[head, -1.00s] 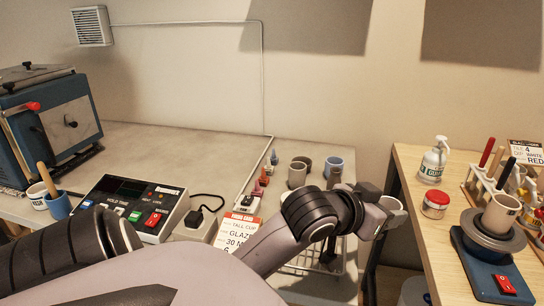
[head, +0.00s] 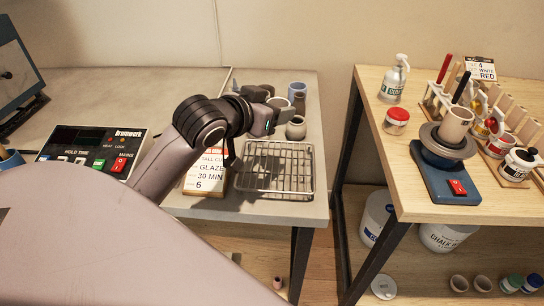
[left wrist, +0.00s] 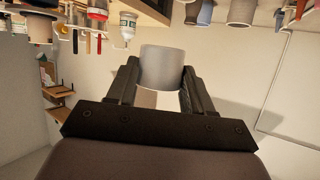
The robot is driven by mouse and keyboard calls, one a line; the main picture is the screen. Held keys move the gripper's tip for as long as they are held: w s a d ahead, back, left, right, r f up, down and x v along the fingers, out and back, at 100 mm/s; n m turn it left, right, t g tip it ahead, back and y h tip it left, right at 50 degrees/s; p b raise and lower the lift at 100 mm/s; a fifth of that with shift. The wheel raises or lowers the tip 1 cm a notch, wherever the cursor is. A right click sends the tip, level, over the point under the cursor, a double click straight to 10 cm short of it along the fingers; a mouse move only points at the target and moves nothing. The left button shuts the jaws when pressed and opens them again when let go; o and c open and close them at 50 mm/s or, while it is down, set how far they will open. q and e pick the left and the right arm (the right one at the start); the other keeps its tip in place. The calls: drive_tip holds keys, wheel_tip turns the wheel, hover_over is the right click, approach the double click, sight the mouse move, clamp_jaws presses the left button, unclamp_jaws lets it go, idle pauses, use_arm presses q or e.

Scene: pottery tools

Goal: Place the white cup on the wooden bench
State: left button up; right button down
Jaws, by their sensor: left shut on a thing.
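My left gripper (head: 272,108) is shut on a pale cup (head: 279,102), above the back of the grey table in the head view. In the left wrist view the white cup (left wrist: 161,67) sits between the two fingers of my left gripper (left wrist: 160,85). The cup's inside is hidden. The wooden bench (head: 415,165) stands to the right, across a gap from the grey table, and the held cup is apart from it. My right gripper is not in view.
A wire rack (head: 275,170) and other cups (head: 296,128) are on the grey table (head: 190,88). The bench holds a pump bottle (head: 394,80), a red-lidded jar (head: 396,121), a blue wheel device (head: 447,180) with a cup, and tools. Its front-left top is clear.

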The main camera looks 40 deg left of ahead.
sight(273, 167)
use_arm(q)
wheel_tip(273, 167, down, 13)
drive_tip(key=shift+r+b, duration=0.2)
drive_tip(key=shift+b, duration=0.5)
drive_tip(key=shift+f, duration=0.15)
drive_tip(key=o, duration=1.1)
drive_tip(key=shift+c, duration=0.2)
